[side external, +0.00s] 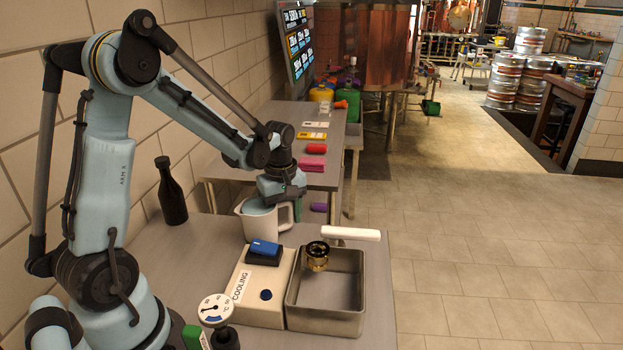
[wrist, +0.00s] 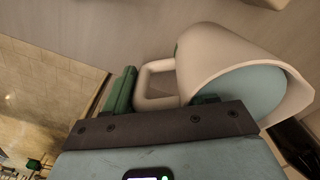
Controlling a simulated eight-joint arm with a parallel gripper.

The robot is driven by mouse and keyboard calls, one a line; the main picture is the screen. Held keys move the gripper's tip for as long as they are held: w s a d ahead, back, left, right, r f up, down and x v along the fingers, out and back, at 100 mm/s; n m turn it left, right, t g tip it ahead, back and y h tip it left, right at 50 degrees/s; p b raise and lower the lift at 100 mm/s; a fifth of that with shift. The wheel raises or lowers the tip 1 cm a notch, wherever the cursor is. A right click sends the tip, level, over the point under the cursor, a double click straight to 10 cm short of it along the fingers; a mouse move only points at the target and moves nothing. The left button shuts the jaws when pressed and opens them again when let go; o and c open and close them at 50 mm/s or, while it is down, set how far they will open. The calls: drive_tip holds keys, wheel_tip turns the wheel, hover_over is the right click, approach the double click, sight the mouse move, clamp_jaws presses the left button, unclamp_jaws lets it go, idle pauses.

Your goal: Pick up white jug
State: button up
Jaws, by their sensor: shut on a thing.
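The white jug (side external: 262,222) stands upright on the grey worktop, behind the cooling box, in the side view. Its inside looks pale blue; I cannot tell whether that is liquid or lining. My gripper (side external: 290,205) is over the jug's right side, pointing down. In the wrist view the jug (wrist: 207,50) fills the upper right, with its looped handle toward the left. My gripper (wrist: 163,97) has green fingers on either side of the handle and is shut on it. One finger is mostly hidden by the dark gripper plate. Any gap under the jug is not clear.
A cooling box (side external: 258,292) with a blue top part and a metal basin (side external: 325,309) stand in front of the jug. A white bar (side external: 341,233) is above the basin's back edge. A dark bottle (side external: 170,195) stands at the left, near the wall. A gauge (side external: 215,308) is at the front.

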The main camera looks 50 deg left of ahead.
drive_tip(key=shift+c, duration=1.2)
drive_tip(key=shift+r, duration=0.15)
wheel_tip(320, 180, up, 10)
drive_tip(key=shift+f, duration=0.1)
wheel_tip(320, 180, up, 7)
drive_tip(key=w+d+m, duration=0.2)
drive_tip(key=d+m, duration=0.3)
drive_tip(key=d, duration=0.9)
drive_tip(key=w+d+m, duration=0.2)
drive_tip(key=d+m, duration=0.3)
drive_tip(key=d, duration=0.8)
drive_tip(key=s+d+m, duration=0.4)
drive_tip(key=d, duration=0.8)
wheel_tip(320, 180, down, 5)
drive_tip(key=shift+s+a+r+t+h, duration=0.15)
drive_tip(key=shift+a+r+t+h, duration=0.1)
drive_tip(key=shift+a+r+h, duration=0.8)
drive_tip(key=shift+s+a+r+t+h, duration=0.1)
drive_tip(key=shift+a+r+t+h, duration=0.15)
drive_tip(key=shift+a+r+h, duration=0.7)
